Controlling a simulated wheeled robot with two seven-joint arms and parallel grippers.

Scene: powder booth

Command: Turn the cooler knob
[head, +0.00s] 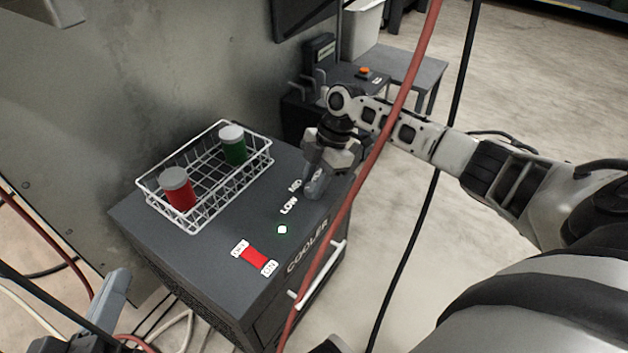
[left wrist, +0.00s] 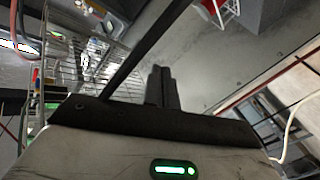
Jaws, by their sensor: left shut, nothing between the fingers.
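The cooler (head: 215,275) is a dark grey box with its name on the front edge and a white handle. LOW and MID are printed on its top at the right. My right gripper (head: 314,190) is at the top's right edge, pointing down beside these labels. It covers the place where the knob would be, so I cannot make out the knob or whether the fingers hold it. My left gripper (head: 120,276) is low at the left, apart from the cooler. In the left wrist view its fingers (left wrist: 161,84) are together and empty.
A white wire basket (head: 187,226) on the cooler holds a red jar (head: 179,192) and a green jar (head: 234,148). A red switch (head: 254,257) and a lit indicator (head: 282,230) are near the front. A red hose (head: 375,150) and a black cable (head: 440,165) cross the view.

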